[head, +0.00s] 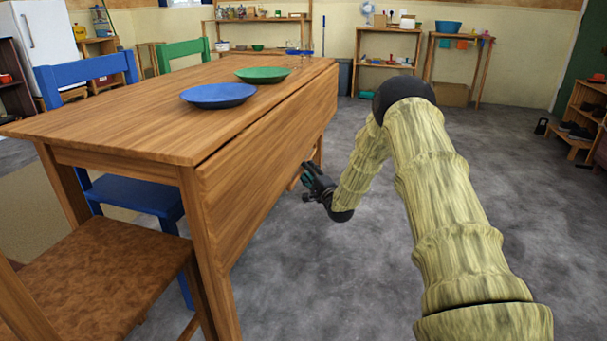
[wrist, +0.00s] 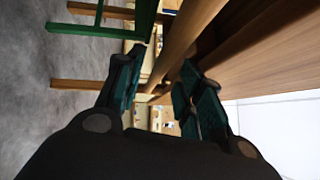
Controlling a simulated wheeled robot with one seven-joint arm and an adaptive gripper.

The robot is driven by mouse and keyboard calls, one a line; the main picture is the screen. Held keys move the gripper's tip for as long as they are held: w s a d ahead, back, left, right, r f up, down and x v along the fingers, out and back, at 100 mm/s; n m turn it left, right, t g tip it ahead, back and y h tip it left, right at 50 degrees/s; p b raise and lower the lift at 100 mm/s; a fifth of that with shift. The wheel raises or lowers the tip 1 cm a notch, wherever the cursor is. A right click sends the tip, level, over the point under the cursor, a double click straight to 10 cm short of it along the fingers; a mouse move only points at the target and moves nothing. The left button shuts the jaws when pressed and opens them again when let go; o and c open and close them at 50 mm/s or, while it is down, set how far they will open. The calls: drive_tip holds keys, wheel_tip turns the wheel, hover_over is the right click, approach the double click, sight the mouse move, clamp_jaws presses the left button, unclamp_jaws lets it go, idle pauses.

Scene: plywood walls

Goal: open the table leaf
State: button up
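The wooden table (head: 130,120) has its leaf (head: 265,140) hanging down along its right side in the head view. My gripper (head: 308,174) is low, by the leaf's lower edge, with my arm reaching to it from the right. In the wrist view my gripper (wrist: 160,88) has its two dark green fingers apart, with a gap between them. Brown wood of the table (wrist: 265,45) fills the upper right there. I cannot tell whether a finger touches the leaf.
A blue plate (head: 218,95) and a green plate (head: 262,74) lie on the tabletop. A blue chair (head: 135,190), a green chair (head: 183,52) and a brown chair (head: 100,275) stand around the table.

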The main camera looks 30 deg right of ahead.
drive_tip(key=shift+w+d+r+b, duration=0.15)
drive_tip(key=shift+w+b, duration=0.15)
drive_tip(key=shift+w, duration=0.5)
drive_tip(key=shift+w+a+r+b, duration=0.1)
drive_tip(key=shift+w+b, duration=0.15)
drive_tip(key=shift+w, duration=0.5)
drive_tip(key=shift+c, duration=0.3)
clamp_jaws()
